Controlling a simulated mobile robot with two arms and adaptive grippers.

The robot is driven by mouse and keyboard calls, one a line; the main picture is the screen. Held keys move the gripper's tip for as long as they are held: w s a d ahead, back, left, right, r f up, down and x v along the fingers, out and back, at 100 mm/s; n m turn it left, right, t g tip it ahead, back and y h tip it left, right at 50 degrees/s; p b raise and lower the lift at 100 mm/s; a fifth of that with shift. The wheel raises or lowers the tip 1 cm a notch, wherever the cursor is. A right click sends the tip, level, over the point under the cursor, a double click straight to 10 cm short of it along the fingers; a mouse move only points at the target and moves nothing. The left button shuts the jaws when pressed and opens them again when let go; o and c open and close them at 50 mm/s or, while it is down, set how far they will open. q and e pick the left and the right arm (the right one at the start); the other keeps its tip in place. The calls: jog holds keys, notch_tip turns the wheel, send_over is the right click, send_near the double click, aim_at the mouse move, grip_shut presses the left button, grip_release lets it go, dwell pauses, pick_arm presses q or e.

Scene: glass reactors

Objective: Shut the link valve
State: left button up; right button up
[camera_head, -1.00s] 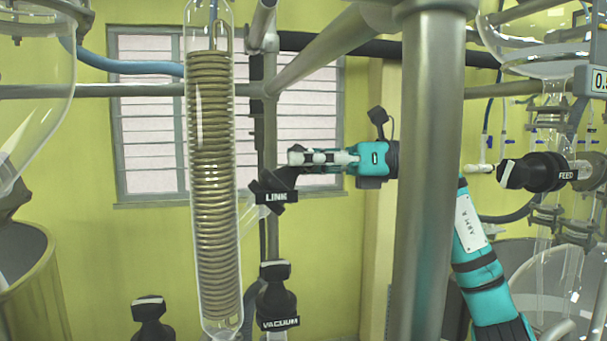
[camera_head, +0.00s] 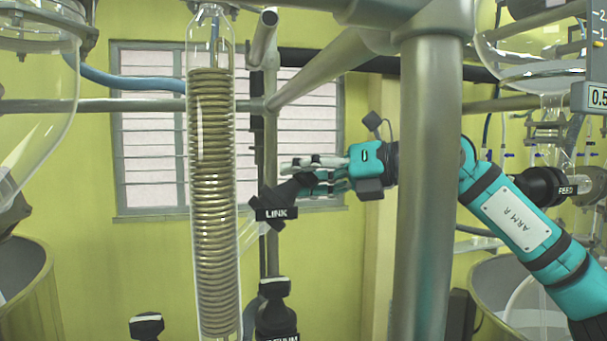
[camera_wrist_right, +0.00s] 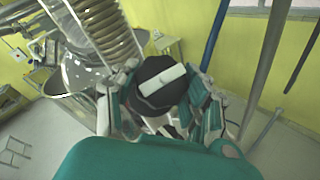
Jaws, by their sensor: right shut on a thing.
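The link valve (camera_head: 271,212) is a black valve with a white "LINK" label, just right of the glass coil condenser (camera_head: 213,190). My right gripper (camera_head: 296,178) reaches in from the right behind the metal post and is shut on the valve's knob. In the right wrist view the black round knob (camera_wrist_right: 160,85) with a white bar on its top sits between the two fingers of my right gripper (camera_wrist_right: 163,108). The white bar lies slanted in that view. My left gripper is not in view.
A thick metal post (camera_head: 430,190) stands in front of my right arm. The vacuum valve (camera_head: 276,310) is below the link valve, and the feed valve (camera_head: 545,187) is at the right. A glass vessel (camera_head: 35,100) hangs at the left.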

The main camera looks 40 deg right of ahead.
jog(key=shift+r+m+h+p, duration=0.2)
jog(key=shift+m+h+p, duration=0.35)
jog(key=shift+m+h, duration=0.55)
jog(key=shift+m+h+p, duration=0.3)
jog(key=shift+m+h, duration=0.2)
jog(key=shift+m, duration=0.5)
jog(key=shift+f+m+g+h, duration=0.1)
jog(key=shift+m+g+h, duration=0.5)
jog(key=shift+m, duration=0.4)
jog(key=m+g+h, duration=0.1)
jog(key=m+h, duration=0.1)
jog(key=m, duration=0.1)
jog(key=shift+g, duration=0.3)
jog(key=shift+m+g+h, duration=0.7)
jog(key=shift+m+g, duration=0.2)
jog(key=shift+m, duration=0.5)
jog(key=o, duration=1.2)
